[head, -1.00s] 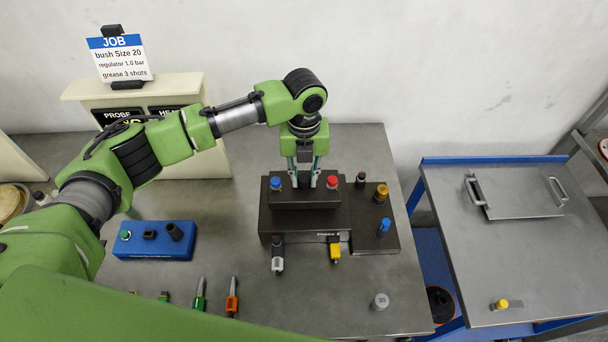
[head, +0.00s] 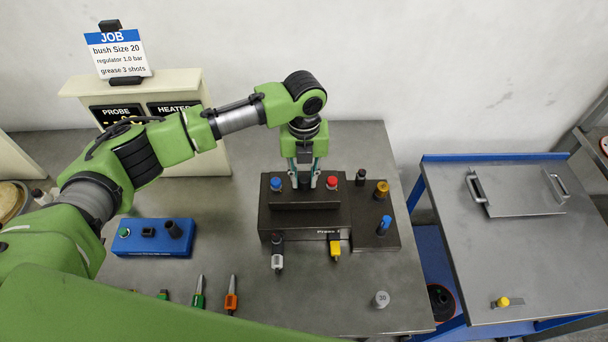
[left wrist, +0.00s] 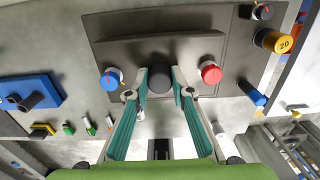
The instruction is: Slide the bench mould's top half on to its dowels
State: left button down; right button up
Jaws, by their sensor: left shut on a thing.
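A dark, stepped block (head: 305,202) with a blue knob (head: 276,184) and a red knob (head: 332,182) sits on a wider dark base (head: 290,223). It looks like the mould's top half. My left gripper (head: 304,184) points down behind its middle, between the two knobs. In the left wrist view my left gripper (left wrist: 168,88) is shut on a round black knob (left wrist: 157,89) in the middle of the block. Any dowels, and the gap between block and base, are hidden. My right gripper is not in view.
Beside the block stand a black knob (head: 361,177), a yellow part marked 20 (left wrist: 284,44) and a blue part (head: 384,225). A grey part marked 30 (head: 381,299) is at front right. A blue box (head: 153,238) stands left.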

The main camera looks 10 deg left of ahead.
aim_at(304, 178)
pick_arm(q)
jog(key=shift+f, duration=0.7)
dwell(0.5)
jog(key=c, duration=1.7)
grip_release()
notch_tip(304, 178, up, 12)
